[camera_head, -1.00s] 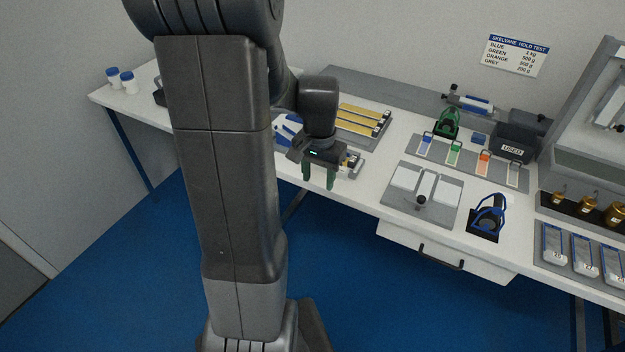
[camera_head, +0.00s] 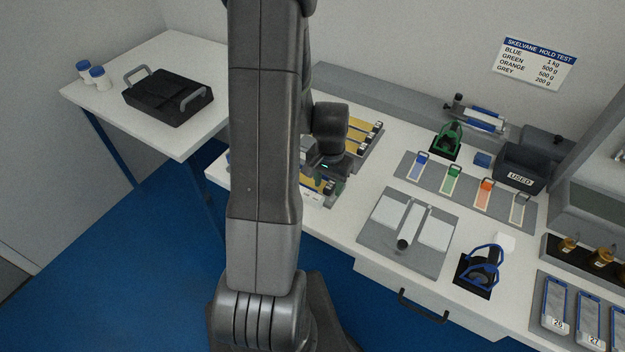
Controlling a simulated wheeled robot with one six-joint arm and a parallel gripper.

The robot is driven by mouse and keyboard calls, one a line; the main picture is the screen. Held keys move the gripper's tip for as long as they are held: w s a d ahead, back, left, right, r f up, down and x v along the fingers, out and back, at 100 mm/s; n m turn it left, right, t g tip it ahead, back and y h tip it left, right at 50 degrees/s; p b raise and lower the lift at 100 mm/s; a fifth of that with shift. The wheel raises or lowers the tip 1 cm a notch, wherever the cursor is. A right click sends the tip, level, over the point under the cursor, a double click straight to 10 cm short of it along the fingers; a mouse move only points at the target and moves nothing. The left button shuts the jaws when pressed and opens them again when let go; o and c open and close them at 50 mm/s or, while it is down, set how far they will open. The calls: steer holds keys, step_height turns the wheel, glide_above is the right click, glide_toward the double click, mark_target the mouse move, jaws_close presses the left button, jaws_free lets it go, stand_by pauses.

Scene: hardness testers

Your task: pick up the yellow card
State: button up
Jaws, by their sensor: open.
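A yellow card-like piece (camera_head: 318,184) shows in part beneath my gripper, on a small grey holder (camera_head: 322,202) at the table's front edge. My own arm hides the left side of the holder, and I cannot tell whether the fingers touch anything. Several long yellow strips (camera_head: 365,131) with dark and silver ends lie on a grey board behind my gripper.
A balance-like grey plate (camera_head: 374,238) and a blue-framed clip (camera_head: 481,268) stand to the right. Behind them are a rack of coloured cards (camera_head: 411,168) and a dark bin marked USED (camera_head: 521,167).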

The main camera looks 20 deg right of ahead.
steer(key=shift+f, duration=0.4)
jaws_close()
steer(key=shift+r, duration=0.15)
